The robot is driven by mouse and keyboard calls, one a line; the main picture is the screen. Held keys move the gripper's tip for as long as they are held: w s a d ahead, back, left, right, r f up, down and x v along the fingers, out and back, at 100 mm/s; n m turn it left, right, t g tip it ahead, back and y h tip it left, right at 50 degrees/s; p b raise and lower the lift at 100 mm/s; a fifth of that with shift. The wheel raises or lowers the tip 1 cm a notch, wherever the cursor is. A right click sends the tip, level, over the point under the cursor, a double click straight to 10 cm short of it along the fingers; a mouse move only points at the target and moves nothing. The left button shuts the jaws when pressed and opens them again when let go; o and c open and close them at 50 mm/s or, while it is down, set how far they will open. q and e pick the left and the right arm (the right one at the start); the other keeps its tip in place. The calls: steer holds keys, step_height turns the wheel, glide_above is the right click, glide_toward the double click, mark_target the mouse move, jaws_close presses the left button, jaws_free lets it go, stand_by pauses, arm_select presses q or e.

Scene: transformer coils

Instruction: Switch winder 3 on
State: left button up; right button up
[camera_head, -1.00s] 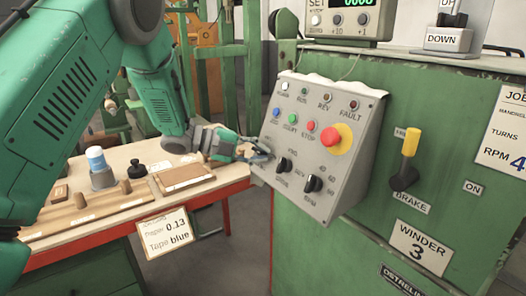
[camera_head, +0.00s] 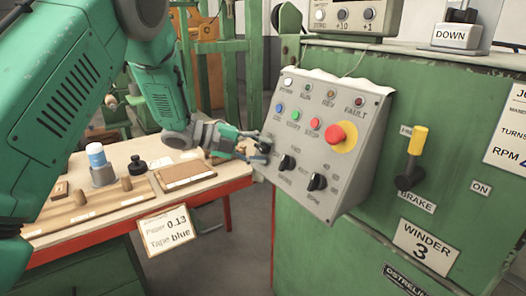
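The green winder (camera_head: 300,240) with the label WINDER 3 (camera_head: 424,245) stands at the right in the head view. My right gripper is not in view.
A yellow-handled brake lever (camera_head: 417,142) stands right of the panel. A counter box (camera_head: 345,17) sits on top.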

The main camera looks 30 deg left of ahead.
arm_select(q)
steer(key=shift+s, duration=0.15)
steer(key=shift+s+a+r, duration=0.25)
steer(key=shift+s, duration=0.15)
steer(key=v, duration=1.1)
steer(key=shift+w+f, duration=0.1)
steer(key=shift+w, duration=0.05)
steer(key=shift+a+f, duration=0.1)
steer(key=shift+a, duration=0.1)
